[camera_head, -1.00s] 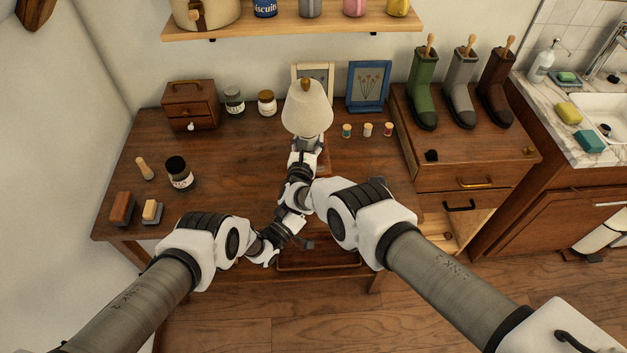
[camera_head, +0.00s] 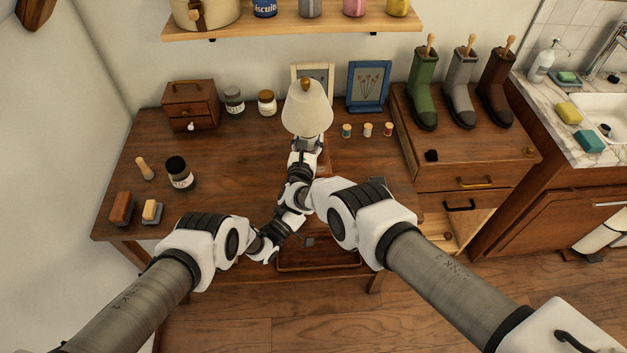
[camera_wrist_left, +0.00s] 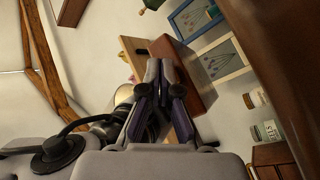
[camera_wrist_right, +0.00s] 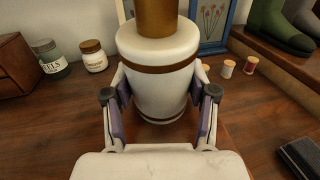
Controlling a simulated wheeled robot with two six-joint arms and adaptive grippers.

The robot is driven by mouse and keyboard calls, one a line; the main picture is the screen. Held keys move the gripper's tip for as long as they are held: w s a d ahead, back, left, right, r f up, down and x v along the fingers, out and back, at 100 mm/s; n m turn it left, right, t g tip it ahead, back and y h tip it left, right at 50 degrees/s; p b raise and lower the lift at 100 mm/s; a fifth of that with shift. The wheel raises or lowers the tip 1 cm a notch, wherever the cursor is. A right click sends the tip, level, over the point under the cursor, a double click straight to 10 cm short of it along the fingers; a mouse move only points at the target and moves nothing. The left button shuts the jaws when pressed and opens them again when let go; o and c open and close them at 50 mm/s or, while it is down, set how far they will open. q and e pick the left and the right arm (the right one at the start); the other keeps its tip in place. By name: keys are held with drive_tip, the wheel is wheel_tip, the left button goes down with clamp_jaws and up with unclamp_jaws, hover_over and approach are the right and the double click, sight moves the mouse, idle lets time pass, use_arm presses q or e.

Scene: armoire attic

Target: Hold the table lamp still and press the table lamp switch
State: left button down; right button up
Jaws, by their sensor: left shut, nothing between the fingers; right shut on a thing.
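The table lamp (camera_head: 307,108) stands upright on the table, with a cream shade. In the right wrist view its white body (camera_wrist_right: 160,85) with a brown band fills the middle. My right gripper (camera_wrist_right: 163,97) is shut around this body, one finger on each side. My left gripper (camera_wrist_left: 165,82) is shut and empty. In the left wrist view a reddish-brown block (camera_wrist_left: 190,80) lies beyond its fingertips; I cannot tell what it is or whether they touch. In the head view my right arm hides the left fingertips. I cannot make out the lamp switch.
Two picture frames (camera_head: 368,86) stand behind the lamp, with several thread spools (camera_head: 367,130) to its right. Jars (camera_head: 266,103) and a small drawer box (camera_head: 190,104) are to the left. Boots (camera_head: 423,95) stand on the cabinet at right.

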use_arm(q)
drive_tip(key=shift+w+r, duration=0.1)
drive_tip(key=shift+w, duration=0.5)
idle(0.8)
drive_tip(key=shift+s, duration=1)
drive_tip(key=shift+s+d+f, duration=0.1)
drive_tip(key=shift+s+f, duration=0.05)
drive_tip(key=shift+s, duration=0.7)
drive_tip(key=shift+s+f, duration=0.2)
drive_tip(key=shift+s, duration=0.6)
drive_tip(key=shift+s+d+f, duration=0.1)
drive_tip(key=shift+s+f, duration=0.05)
drive_tip(key=shift+s, duration=0.7)
use_arm(e)
drive_tip(key=shift+r, duration=0.1)
drive_tip(key=o, duration=1.2)
drive_tip(key=shift+c, duration=0.2)
